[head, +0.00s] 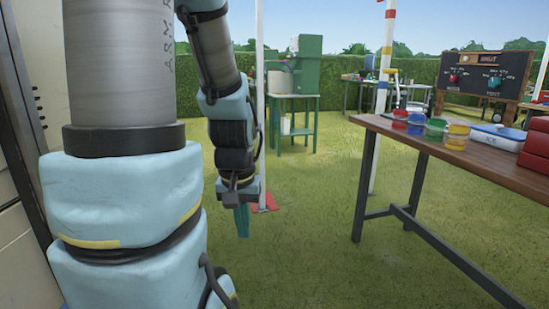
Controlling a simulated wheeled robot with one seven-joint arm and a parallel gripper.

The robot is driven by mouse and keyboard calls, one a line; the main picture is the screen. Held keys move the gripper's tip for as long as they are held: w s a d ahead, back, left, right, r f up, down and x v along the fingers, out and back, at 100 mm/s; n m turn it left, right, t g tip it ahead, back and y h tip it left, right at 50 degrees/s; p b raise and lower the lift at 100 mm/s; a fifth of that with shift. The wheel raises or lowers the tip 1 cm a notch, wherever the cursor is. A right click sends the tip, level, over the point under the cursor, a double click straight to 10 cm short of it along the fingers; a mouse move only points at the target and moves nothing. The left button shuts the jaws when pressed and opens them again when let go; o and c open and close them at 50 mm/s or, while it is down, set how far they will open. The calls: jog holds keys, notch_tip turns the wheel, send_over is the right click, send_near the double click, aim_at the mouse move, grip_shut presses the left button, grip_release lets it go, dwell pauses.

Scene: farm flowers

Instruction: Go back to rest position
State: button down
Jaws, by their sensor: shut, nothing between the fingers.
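My gripper (242,220) hangs at the end of my folded arm, left of the picture's middle. Its teal fingers point down over the grass and are shut with nothing between them. It is well left of the wooden table and touches nothing that I can see. My upper arm fills the left of the view and hides what lies behind it.
A wooden table (448,150) on dark metal legs stands at right, with several coloured bowls (437,127) and red boxes (536,148). A white pole (260,100) on a red base (265,203) stands behind my gripper. Grass (310,220) between is clear.

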notch_tip(320, 180, up, 20)
jog(key=p, duration=1.7)
jog(key=shift+f, duration=0.2)
